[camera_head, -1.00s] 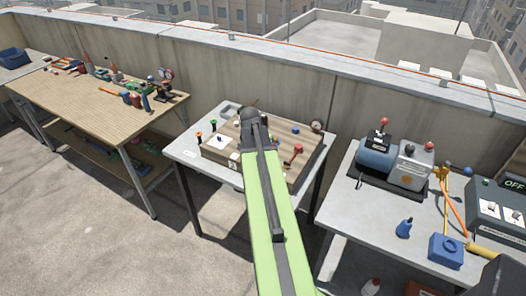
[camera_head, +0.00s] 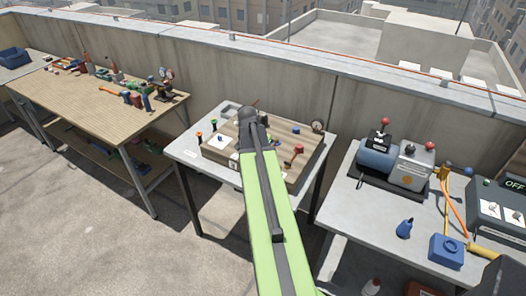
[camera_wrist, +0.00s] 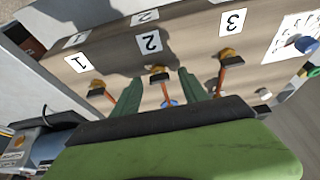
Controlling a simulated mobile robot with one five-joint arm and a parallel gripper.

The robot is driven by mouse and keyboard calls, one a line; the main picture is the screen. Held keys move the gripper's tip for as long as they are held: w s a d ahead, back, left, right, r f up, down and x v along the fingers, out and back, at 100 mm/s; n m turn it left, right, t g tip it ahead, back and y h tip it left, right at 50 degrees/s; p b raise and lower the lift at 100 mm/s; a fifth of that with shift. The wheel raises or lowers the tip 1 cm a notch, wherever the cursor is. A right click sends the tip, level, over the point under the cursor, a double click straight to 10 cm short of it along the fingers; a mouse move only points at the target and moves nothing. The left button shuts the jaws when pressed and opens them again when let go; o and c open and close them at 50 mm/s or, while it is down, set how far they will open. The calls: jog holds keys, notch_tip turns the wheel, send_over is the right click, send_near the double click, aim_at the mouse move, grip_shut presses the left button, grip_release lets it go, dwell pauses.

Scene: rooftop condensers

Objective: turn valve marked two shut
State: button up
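My gripper (camera_wrist: 163,95) is open. Its two green fingers are on either side of valve two's lever, and the lever shows between them. I cannot tell whether they touch it. Valve one (camera_wrist: 97,88) is to the left and valve three (camera_wrist: 230,56) to the right, each with an orange lever.
The board lies on a small grey table (camera_head: 190,153). A wooden workbench (camera_head: 90,98) with tools stands to the left. A grey table (camera_head: 362,213) with a pump-like machine, blue containers and a switch box stands to the right. A concrete parapet runs behind.

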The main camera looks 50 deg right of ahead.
jog(key=p+v, duration=1.6)
jog(key=v, duration=0.1)
jog(key=shift+s+a+r, duration=0.1)
jog(key=shift+r, duration=0.05)
